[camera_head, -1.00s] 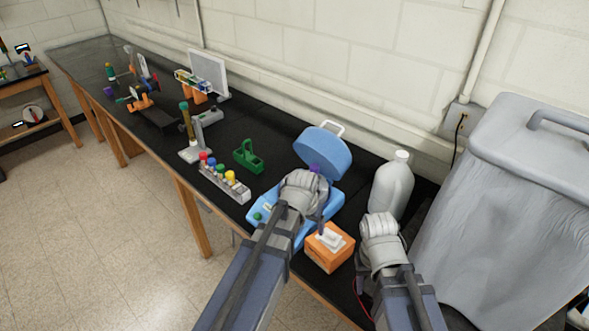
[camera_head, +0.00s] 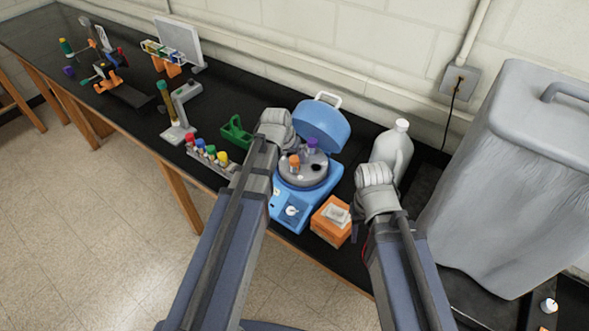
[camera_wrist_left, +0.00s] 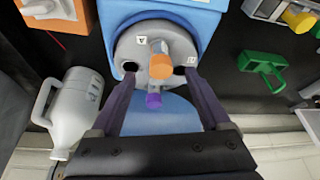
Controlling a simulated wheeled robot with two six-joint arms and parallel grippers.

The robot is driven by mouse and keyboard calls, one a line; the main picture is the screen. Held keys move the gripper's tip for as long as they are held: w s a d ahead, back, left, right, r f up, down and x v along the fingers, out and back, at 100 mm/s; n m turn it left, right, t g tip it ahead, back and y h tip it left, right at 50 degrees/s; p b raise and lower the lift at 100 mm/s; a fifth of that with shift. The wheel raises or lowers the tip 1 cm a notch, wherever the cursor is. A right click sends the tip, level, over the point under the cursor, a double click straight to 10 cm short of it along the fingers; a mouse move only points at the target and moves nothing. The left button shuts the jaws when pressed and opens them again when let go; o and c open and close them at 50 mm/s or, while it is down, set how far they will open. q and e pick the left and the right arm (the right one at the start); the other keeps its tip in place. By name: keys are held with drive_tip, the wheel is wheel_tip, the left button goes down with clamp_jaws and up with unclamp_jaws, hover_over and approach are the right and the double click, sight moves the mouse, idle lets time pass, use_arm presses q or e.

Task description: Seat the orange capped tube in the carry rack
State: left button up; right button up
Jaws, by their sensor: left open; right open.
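The orange capped tube (camera_head: 294,161) stands in the grey rotor of the open blue centrifuge (camera_head: 291,210); only its upper part shows. In the left wrist view its orange cap (camera_wrist_left: 161,67) lies between my open, empty fingers, which look apart from it. My left gripper (camera_head: 277,128) is up and to the left of the tube in the head view; its fingertips are hidden there. The green carry rack (camera_head: 236,131) with a handle stands left of the centrifuge, partly behind my left arm; it also shows in the left wrist view (camera_wrist_left: 264,69). My right gripper (camera_head: 374,182) is open, right of the centrifuge.
A purple-capped tube (camera_head: 311,146) also stands in the rotor, near the raised lid (camera_head: 322,122). An orange tissue box (camera_head: 331,222) and a white jug (camera_head: 392,150) are to the right. A rack of several coloured-capped tubes (camera_head: 207,154) stands left, near the bench edge.

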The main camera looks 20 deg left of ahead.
sight(294, 159)
use_arm(q)
drive_tip(key=shift+w+b+x, duration=0.2)
drive_tip(key=shift+b+x, duration=0.95)
drive_tip(key=shift+x, duration=0.4)
drive_tip(key=shift+w+b+x, duration=0.2)
drive_tip(key=shift+b+x, duration=0.95)
drive_tip(key=shift+x, duration=0.4)
drive_tip(key=shift+r, duration=0.25)
clamp_jaws()
